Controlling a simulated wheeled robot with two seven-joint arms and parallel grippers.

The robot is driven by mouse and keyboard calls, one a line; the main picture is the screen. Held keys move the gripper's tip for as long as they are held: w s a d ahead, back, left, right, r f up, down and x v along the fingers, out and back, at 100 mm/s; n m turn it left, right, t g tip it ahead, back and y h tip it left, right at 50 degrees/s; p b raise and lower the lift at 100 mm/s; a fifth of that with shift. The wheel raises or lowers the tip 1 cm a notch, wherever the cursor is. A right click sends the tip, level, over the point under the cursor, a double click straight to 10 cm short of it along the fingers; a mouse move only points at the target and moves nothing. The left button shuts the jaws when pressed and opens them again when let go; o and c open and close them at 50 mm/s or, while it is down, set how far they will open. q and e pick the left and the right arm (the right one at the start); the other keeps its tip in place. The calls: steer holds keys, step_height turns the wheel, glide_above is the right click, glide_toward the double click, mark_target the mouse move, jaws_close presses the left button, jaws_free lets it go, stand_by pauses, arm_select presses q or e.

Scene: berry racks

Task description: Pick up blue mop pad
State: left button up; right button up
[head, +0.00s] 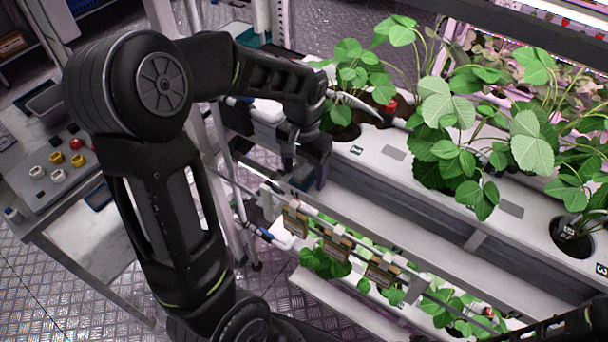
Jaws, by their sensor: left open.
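My left arm reaches in from the left, and its left gripper (306,168) hangs open at the near left end of the upper white planter. The fingers point down in front of the planter wall and are partly dark and hard to separate. I cannot clearly make out a blue mop pad. A small bluish-purple patch shows beside the fingers, but I cannot tell what it is. My right gripper is out of the picture; only a dark part of that arm shows at the lower right.
The upper planter (372,172) holds leafy plants (440,105), and a red berry (389,107) shows near its left end. A lower rack with plants and hanging tags (335,247) runs below. A grey table (50,205) with red, yellow and white items stands left. Metal-plate floor lies between.

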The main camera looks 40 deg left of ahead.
mark_target(304, 171)
arm_select(q)
jaws_close()
stand_by(0.7)
steer(key=shift+r, duration=0.15)
steer(key=shift+r, duration=0.45)
step_height(304, 171, up, 2)
steer(key=shift+r+b, duration=0.1)
steer(key=shift+b, duration=0.45)
steer(key=s+a+b, duration=0.1)
steer(key=s+a, duration=0.3)
steer(key=a, duration=0.3)
steer(key=s+a+b, duration=0.2)
steer(key=s+a, duration=0.3)
steer(key=a, duration=0.3)
steer(key=shift+a+b, duration=0.25)
steer(key=shift+b, duration=0.05)
steer(key=shift+s, duration=0.15)
